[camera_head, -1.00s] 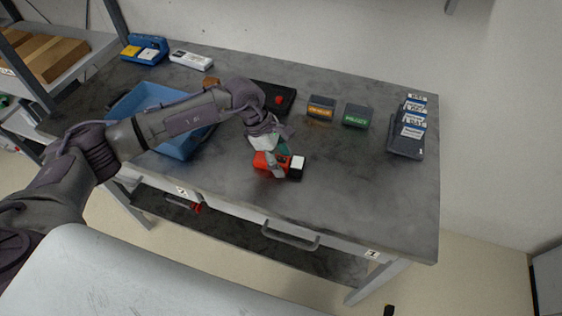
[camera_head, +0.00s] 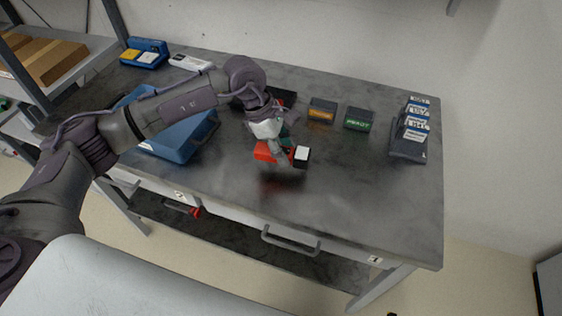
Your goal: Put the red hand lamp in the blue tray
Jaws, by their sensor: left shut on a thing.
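The red hand lamp (camera_head: 264,152) has a red body and a black head with a white face at its right end. My left gripper (camera_head: 281,155) is shut on it and holds it a little above the grey table; a reddish reflection shows on the tabletop below. The blue tray (camera_head: 176,144) stands on the table to the left of the lamp. My left arm passes over the tray and hides part of it. My right gripper is not in view.
The grey table (camera_head: 350,190) is clear at the front right. Small labelled boxes, orange (camera_head: 322,110) and green (camera_head: 358,117), stand behind the lamp. A dark rack with labelled cards (camera_head: 409,146) stands at the right. A blue holder (camera_head: 145,54) and a white device (camera_head: 190,62) are at the back left.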

